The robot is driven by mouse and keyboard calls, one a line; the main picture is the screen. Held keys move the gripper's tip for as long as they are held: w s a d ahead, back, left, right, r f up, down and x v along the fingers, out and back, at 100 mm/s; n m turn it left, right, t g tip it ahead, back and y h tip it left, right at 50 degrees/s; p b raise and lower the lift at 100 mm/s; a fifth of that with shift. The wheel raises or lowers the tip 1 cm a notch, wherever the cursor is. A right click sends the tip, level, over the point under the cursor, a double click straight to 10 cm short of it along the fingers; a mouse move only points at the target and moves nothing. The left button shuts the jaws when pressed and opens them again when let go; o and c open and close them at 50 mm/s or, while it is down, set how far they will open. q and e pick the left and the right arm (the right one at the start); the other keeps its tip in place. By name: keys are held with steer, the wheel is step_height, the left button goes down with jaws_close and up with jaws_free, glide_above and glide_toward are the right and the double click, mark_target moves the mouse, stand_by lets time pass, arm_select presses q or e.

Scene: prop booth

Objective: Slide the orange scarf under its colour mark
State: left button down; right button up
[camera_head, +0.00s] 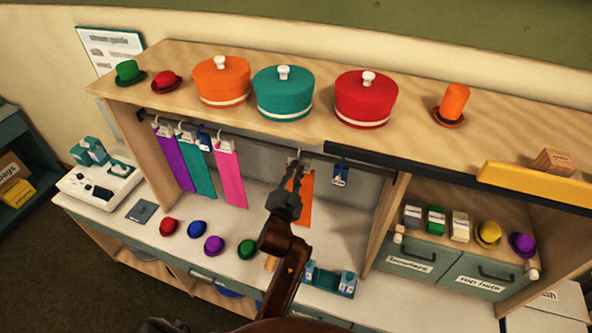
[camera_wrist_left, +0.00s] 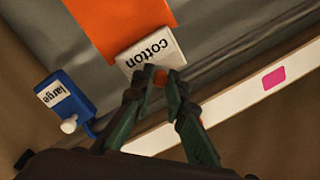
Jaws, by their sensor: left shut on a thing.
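The orange scarf (camera_head: 306,207) hangs from the dark rail (camera_head: 232,139) by a white hanger labelled "cotton" (camera_wrist_left: 152,56). The scarf's cloth (camera_wrist_left: 112,18) also shows in the left wrist view. My left gripper (camera_head: 296,168) covers part of the scarf in the head view. In the wrist view its fingertips (camera_wrist_left: 162,76) are shut on the hanger's edge. A small orange patch shows between the fingers; I cannot tell whether it is a mark. A pink mark (camera_wrist_left: 274,77) is on the pale strip along the rail. My right gripper is out of view.
Purple (camera_head: 173,158), teal (camera_head: 198,170) and pink (camera_head: 229,178) scarves hang to the left. A blue "large" tag (camera_head: 340,173) hangs right of the orange scarf, also in the wrist view (camera_wrist_left: 66,98). The rail between the pink and orange scarves looks clear. Hats stand on the shelf above.

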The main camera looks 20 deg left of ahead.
arm_select(q)
steer(key=c, duration=2.2)
jaws_free()
steer(key=o, duration=0.3)
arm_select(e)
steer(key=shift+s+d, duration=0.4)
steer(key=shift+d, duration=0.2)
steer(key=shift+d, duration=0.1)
arm_select(q)
step_height(320, 180, up, 10)
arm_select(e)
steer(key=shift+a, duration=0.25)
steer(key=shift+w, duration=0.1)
